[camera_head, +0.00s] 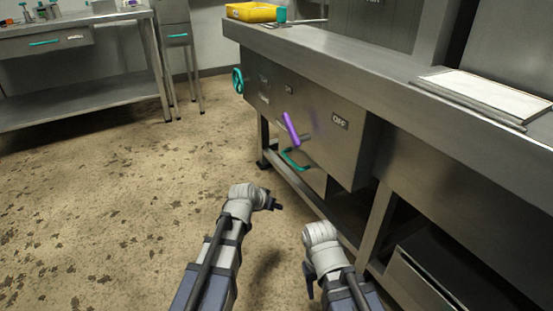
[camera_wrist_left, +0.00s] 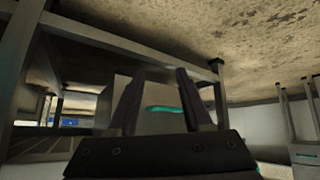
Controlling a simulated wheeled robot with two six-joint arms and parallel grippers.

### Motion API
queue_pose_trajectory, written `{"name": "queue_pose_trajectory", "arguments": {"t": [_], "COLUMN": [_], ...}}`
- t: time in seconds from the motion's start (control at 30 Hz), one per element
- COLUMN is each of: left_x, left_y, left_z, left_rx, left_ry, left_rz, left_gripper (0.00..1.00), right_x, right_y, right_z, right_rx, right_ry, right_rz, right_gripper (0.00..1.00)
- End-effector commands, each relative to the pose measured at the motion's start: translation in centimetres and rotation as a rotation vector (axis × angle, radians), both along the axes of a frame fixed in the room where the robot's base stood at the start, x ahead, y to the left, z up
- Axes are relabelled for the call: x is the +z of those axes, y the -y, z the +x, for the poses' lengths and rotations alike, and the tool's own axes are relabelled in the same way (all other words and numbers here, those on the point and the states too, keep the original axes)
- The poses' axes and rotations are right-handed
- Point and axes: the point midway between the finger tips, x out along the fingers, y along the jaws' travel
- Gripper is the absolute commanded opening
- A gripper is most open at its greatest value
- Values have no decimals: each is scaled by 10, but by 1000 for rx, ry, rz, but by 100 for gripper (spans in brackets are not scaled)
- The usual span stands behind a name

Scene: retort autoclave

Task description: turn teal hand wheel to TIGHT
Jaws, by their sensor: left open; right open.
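The teal hand wheel (camera_head: 238,80) is on the left end of the steel bench's front cabinet, seen nearly edge-on in the head view. Small plates on the cabinet front are too small to read from here, except an OFF plate (camera_head: 339,121) near a purple lever (camera_head: 291,128). My left gripper (camera_head: 276,204) is low over the floor, well short of the wheel. Its two fingers stand apart and empty in the left wrist view (camera_wrist_left: 162,85). My right gripper (camera_head: 309,287) is near the bottom of the head view, pointing down, apart from everything; its fingertips show poorly.
A box with a teal handle (camera_head: 294,160) sits under the bench; the handle also shows in the left wrist view (camera_wrist_left: 165,109). A bench leg (camera_head: 377,227) stands right of my arms. A yellow tray (camera_head: 251,12) is on top. The floor at left is clear.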

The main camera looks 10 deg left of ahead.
Motion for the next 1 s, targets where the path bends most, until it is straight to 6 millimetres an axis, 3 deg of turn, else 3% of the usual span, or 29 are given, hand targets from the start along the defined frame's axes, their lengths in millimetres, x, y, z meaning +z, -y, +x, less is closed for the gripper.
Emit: {"name": "queue_pose_trajectory", "arguments": {"t": [0.03, 0.17, 0.2, 0.3, 0.4, 0.7, 0.83, 1.0], "left_x": [-6, -13, -7, 14, 40, 131, 155, 168], "left_y": [-5, -15, -17, -16, -10, 23, 33, 41], "left_z": [-29, -95, -117, -158, -183, -230, -240, -246], "left_rx": [11, 51, 65, 83, 80, 3, -29, -52], "left_ry": [-86, -316, -385, -513, -587, -682, -691, -696], "left_rz": [17, 74, 98, 157, 208, 335, 369, 391], "left_gripper": [50, 50, 50, 50, 50, 50, 50, 50], "right_x": [6, 25, 37, 66, 95, 187, 210, 223], "right_y": [0, 0, 0, 0, 0, 1, 1, 1], "right_z": [0, 0, 0, 0, 0, -1, -1, -1], "right_rx": [0, 1, 2, 3, 5, 11, 12, 12], "right_ry": [0, 0, -1, -1, -2, -5, -5, -6], "right_rz": [0, 0, 0, -1, -2, -3, -3, -4], "right_gripper": [50, 50, 50, 50, 50, 50, 50, 50]}}
